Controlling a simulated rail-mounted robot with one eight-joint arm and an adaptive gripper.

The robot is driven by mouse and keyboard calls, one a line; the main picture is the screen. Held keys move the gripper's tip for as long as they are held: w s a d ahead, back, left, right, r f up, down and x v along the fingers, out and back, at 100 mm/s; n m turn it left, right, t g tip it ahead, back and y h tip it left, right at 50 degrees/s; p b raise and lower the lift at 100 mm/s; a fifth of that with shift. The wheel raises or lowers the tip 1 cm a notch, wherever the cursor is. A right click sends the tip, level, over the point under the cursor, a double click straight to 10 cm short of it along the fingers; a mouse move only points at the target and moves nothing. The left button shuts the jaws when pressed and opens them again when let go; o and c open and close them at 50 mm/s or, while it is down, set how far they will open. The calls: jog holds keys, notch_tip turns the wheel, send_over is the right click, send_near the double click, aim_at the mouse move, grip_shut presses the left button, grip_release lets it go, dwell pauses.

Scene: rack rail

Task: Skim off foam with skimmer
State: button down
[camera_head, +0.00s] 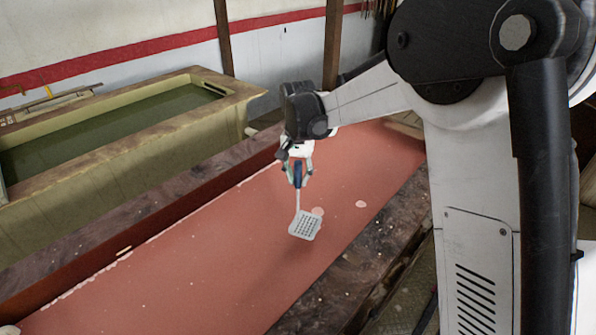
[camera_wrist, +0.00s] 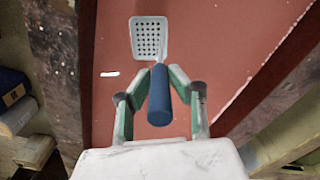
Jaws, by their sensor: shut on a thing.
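My gripper (camera_head: 298,172) is shut on the blue handle of the skimmer (camera_head: 305,225). In the wrist view the gripper (camera_wrist: 160,72) has its green and grey fingers on either side of the blue handle. The skimmer's white perforated head (camera_wrist: 149,40) points away from the gripper and hangs low over the red liquid. I cannot tell whether the head touches the surface. The red liquid (camera_head: 200,270) fills a long vat. Pale foam patches (camera_head: 361,204) float to the right of the head, one partly beside it. A thin foam line (camera_head: 68,292) runs along the left edge.
The vat has dark, worn wooden rims (camera_head: 375,250) on both long sides. A second vat with green liquid (camera_head: 120,125) stands at the left. Posts (camera_head: 223,38) and a wall with a red stripe are behind. Blue and pale objects (camera_wrist: 12,90) lie at the wrist view's left.

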notch_tip(320, 180, down, 9)
jog(key=b, duration=0.5)
jog(key=shift+r, duration=0.15)
jog(key=shift+w+d+b, duration=0.95)
jog(key=shift+w+d, duration=1.5)
jog(key=shift+w, duration=4.15)
jog(key=w+d+b, duration=0.1)
jog(key=w+d, duration=0.3)
jog(key=d, duration=1.2)
jog(key=shift+d+b, duration=0.3)
jog(key=shift+b, duration=0.05)
jog(key=shift+r, duration=0.1)
